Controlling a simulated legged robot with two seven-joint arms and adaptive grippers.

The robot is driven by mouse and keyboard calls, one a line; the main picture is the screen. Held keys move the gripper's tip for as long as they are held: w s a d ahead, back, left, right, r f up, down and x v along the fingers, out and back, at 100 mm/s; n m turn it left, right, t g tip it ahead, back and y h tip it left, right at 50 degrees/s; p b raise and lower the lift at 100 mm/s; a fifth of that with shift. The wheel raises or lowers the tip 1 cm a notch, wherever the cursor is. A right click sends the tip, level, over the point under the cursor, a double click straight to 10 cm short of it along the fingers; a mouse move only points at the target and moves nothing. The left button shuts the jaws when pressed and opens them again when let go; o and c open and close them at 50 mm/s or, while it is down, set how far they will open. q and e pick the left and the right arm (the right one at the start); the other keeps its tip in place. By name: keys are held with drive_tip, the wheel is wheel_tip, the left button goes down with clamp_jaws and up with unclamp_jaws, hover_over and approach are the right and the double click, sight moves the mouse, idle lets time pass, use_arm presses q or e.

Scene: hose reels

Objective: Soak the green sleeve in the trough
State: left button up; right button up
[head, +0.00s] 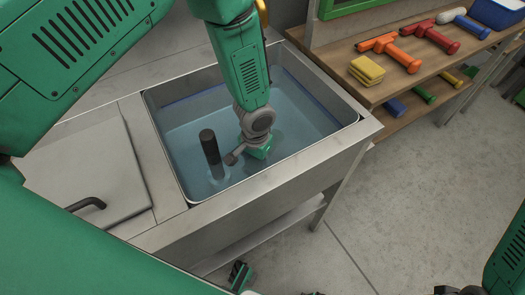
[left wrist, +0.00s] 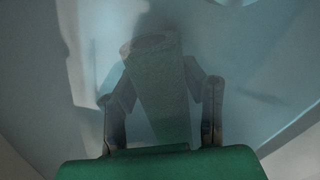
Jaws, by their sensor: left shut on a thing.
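The metal trough (head: 285,178) holds bluish water, with a dark standpipe (head: 211,150) rising from it. My left gripper (head: 257,152) reaches down into the water, to the right of the standpipe. In the left wrist view, the two fingers of my left gripper (left wrist: 161,100) are shut on the sides of the green sleeve (left wrist: 158,85). The sleeve looks like a dull green tube, dimmed by the water, with its round end facing away from the gripper. In the head view the sleeve is hidden by the gripper and water.
A metal cover with a black handle (head: 88,203) lies left of the basin. A wooden bench (head: 350,60) on the right holds yellow sponges (head: 368,70), an orange nozzle (head: 390,50), a red nozzle (head: 432,36) and a blue bin (head: 497,12). The floor before the bench is clear.

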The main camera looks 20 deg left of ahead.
use_arm(q)
drive_tip(key=shift+r, duration=0.1)
wheel_tip(320, 180, up, 20)
drive_tip(key=p, duration=1.6)
drive_tip(key=shift+s, duration=0.1)
idle(0.9)
